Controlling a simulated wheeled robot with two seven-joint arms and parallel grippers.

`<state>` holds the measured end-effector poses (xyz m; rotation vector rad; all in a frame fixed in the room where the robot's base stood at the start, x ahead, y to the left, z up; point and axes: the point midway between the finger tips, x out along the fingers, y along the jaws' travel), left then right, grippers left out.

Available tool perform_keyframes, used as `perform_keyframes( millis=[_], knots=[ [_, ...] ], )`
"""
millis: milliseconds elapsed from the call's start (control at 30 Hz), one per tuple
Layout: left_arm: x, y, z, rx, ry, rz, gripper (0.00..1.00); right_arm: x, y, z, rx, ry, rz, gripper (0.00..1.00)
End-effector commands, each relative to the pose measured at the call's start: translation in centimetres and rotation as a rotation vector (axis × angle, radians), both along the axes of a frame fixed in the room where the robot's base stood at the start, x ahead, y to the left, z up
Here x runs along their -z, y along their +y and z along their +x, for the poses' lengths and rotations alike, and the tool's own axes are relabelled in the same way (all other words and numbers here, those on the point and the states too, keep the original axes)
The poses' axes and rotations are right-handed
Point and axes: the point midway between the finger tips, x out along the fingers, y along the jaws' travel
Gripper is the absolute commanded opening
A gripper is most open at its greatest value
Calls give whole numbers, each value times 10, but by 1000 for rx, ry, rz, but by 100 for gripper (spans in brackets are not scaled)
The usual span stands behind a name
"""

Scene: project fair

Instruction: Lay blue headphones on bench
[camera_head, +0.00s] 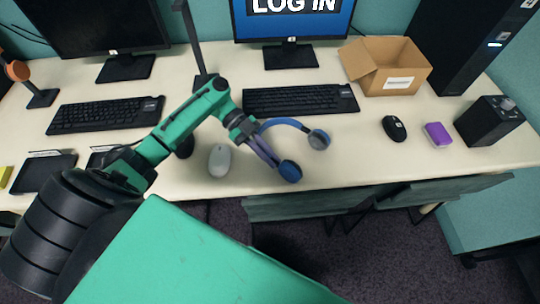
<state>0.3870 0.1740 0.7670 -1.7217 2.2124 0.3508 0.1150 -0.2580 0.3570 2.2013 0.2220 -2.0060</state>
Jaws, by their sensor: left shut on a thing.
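The blue headphones (289,171) are at the middle of the desk's front part, with a blue band and two round ear cups. My left gripper (262,149) is shut on the headphones at the left side of their band. One ear cup is near the desk's front edge; the other (319,139) is farther back. I cannot tell whether the cups touch the desk. A green bench (495,211) stands at the lower right, beyond the desk's right front. My right gripper is not in view.
The cream desk (352,160) holds a grey mouse (220,160) beside my gripper, a black keyboard (301,99), a black mouse (394,128), a purple block (438,134), a black speaker (487,121) and an open cardboard box (389,66). A chair's green backrest (310,205) stands before the desk.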

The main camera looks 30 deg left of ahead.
Motion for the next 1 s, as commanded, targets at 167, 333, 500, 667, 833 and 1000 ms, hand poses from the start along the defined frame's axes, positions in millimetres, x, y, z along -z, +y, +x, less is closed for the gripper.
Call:
perform_keyframes(
  millis=[167, 333, 500, 667, 833, 1000],
  knots=[
    [4, 0, 0, 0, 0, 0, 0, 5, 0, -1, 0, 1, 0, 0],
    [5, 0, 0, 1, 0, 0, 0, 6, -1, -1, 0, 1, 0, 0],
    [5, 0, 0, 1, 1, 0, 26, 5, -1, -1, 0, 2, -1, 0],
    [5, 0, 0, 0, 0, 0, 46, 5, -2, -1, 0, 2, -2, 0],
    [6, 0, 0, 0, 2, 2, 46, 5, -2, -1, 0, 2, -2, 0],
    [3, 9, 3, -1, 0, 1, 46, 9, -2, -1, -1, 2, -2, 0]
  ],
)
